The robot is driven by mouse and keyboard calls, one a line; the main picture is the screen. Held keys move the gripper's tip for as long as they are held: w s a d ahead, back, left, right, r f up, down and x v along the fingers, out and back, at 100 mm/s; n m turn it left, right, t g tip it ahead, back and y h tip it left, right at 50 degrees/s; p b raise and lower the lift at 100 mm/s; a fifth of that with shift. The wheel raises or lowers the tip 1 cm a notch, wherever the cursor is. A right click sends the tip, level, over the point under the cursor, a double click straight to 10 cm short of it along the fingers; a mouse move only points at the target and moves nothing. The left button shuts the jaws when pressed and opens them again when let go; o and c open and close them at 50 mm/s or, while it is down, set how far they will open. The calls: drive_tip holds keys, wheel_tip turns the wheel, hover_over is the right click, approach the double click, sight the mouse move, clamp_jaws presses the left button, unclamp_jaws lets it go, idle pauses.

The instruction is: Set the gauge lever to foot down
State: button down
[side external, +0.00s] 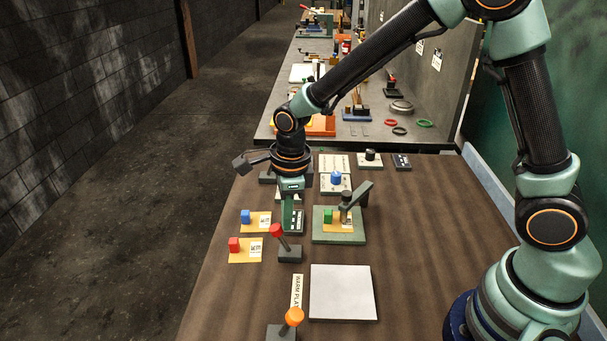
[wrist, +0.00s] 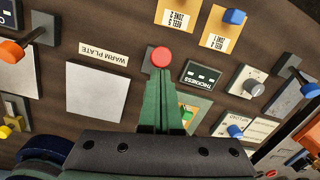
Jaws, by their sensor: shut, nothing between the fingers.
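A lever with a round red knob (side external: 277,231) stands on a dark block (side external: 290,254) in front of the gauge. Its stem leans up and to the left in the side view. The red knob (wrist: 160,57) also shows just beyond my fingertips in the wrist view. My gripper (side external: 288,228) is shut and empty, pointing down close behind the knob; I cannot tell whether they touch. The gauge has a green base (side external: 325,239) and an angled arm (side external: 357,194) above a yellow card with a green block. My fingers partly hide the dark thickness display (side external: 298,222), clearer in the wrist view (wrist: 203,75).
A pale warm plate (side external: 342,292) and an orange-knobbed lever (side external: 293,317) are nearer the camera. Yellow cards carry a blue block (side external: 245,216) and a red block (side external: 234,244) on the left. A blue knob (side external: 336,177) is behind. The table's right side is bare.

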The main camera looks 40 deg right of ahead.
drive_tip(key=shift+w+a+f, duration=0.1)
drive_tip(key=shift+w+a, duration=0.6)
drive_tip(key=shift+a, duration=0.05)
drive_tip(key=shift+s+d+r, duration=0.2)
drive_tip(key=shift+s+d, duration=0.05)
drive_tip(key=shift+d, duration=0.2)
drive_tip(key=s+d+r, duration=0.1)
drive_tip(key=s+d, duration=0.1)
drive_tip(key=d, duration=0.1)
drive_tip(key=w+a+r, duration=0.4)
drive_tip(key=a+r, duration=0.1)
drive_tip(key=r, duration=0.2)
drive_tip(key=shift+r+g, duration=0.3)
